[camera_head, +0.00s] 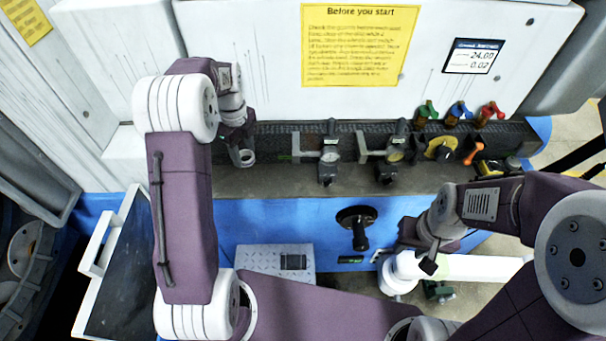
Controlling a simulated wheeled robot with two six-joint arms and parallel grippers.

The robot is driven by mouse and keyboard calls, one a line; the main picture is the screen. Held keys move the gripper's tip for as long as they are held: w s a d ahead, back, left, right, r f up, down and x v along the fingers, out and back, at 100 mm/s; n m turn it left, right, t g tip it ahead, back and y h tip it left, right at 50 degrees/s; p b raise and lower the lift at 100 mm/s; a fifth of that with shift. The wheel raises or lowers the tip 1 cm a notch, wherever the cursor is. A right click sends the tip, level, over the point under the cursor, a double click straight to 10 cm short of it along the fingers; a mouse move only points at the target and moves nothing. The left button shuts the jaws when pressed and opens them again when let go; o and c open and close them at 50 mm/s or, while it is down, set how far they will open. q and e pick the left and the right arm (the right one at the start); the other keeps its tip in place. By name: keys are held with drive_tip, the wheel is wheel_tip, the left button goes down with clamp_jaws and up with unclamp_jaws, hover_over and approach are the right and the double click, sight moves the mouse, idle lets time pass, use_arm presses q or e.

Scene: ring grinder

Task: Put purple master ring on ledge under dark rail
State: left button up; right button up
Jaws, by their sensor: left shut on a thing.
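My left gripper (241,148) is over the left part of the ledge, in front of the dark rail, and is shut on a small ring (244,157). The ring looks greyish here, and its purple colour cannot be made out. The dark rail (270,128) runs along the machine's front with dial gauges mounted on it. The grey ledge (290,181) lies below the rail. I cannot tell whether the ring touches the ledge. My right gripper (428,264) is low at the right, in front of the blue machine base; its fingers are too unclear to judge.
Two dial gauges (329,156) (395,154) stand out over the ledge. Coloured knobs (458,113) and a yellow disc dial (440,147) are at the right. A black handwheel (357,220) sticks out of the blue front.

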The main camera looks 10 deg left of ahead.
sight(251, 181)
use_arm(q)
wheel_tip(251, 181, down, 10)
drive_tip(key=shift+f, duration=0.25)
drive_tip(key=o, duration=1.5)
wheel_tip(251, 181, up, 12)
drive_tip(key=r, duration=0.1)
drive_tip(key=s+d+f+n, duration=0.1)
drive_tip(key=s+d+n, duration=0.2)
drive_tip(key=s+n, duration=0.3)
drive_tip(key=s+d+f+n, duration=0.2)
drive_tip(key=s+d+n, duration=0.2)
drive_tip(key=s+n, duration=0.2)
drive_tip(key=s+d+f+n+t, duration=0.1)
drive_tip(key=s+d+n, duration=0.2)
drive_tip(key=s+n, duration=0.3)
drive_tip(key=shift+s+d+f+n, duration=0.1)
drive_tip(key=shift+d+f+n, duration=0.1)
drive_tip(key=shift+n, duration=0.65)
drive_tip(key=shift+s+d+f+n, duration=0.1)
drive_tip(key=shift+d+n, duration=0.05)
drive_tip(key=shift+n, duration=0.7)
